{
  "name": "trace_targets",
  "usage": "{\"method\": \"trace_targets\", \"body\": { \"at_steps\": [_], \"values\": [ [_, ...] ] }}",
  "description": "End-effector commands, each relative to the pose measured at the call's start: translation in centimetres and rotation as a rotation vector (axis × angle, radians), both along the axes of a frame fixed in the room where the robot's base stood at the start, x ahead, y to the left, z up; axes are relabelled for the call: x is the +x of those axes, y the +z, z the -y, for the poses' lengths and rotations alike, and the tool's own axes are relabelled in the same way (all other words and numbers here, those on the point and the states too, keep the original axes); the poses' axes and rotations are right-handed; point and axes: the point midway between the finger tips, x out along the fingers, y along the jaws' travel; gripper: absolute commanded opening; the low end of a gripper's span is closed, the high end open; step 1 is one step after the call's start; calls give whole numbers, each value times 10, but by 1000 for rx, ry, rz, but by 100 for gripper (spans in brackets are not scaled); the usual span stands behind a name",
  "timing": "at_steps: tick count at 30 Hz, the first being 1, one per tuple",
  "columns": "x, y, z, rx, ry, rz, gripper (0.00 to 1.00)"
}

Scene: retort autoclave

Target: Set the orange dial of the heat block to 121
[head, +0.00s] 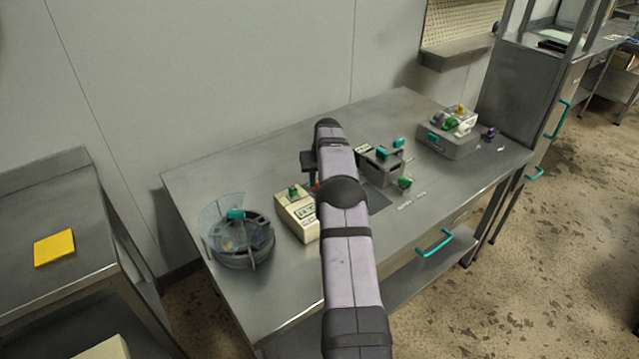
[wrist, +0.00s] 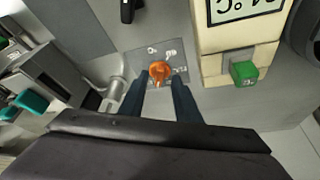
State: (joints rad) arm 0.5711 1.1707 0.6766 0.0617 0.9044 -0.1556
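The orange dial (wrist: 160,72) sits on a small grey plate (wrist: 140,66) with white markings around it. The marking at its right looks like 121, but the print is small and blurred. I cannot tell which marking the dial points to. My gripper (wrist: 162,82) has its two dark fingers apart, one on each side of the dial's lower part, with no clear contact. A cream box with a °C display (wrist: 232,10) stands right of the plate. In the head view, my arm hides most of the dial and the gripper; the cream box (head: 296,212) shows left of the arm.
A metal device with teal parts (head: 384,164) stands right of my arm. A round clear-lidded device (head: 240,240) is at the bench's left. The bench front is mostly clear.

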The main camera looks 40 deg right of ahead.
Motion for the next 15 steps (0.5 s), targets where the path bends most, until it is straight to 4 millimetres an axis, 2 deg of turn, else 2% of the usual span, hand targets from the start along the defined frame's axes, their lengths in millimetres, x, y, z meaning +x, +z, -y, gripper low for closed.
{"method": "trace_targets", "body": {
  "at_steps": [3, 15],
  "values": [
    [4, -13, 1, 1, 0, -3, 30],
    [11, -31, 5, 0, 0, -1, 30]
  ]
}}
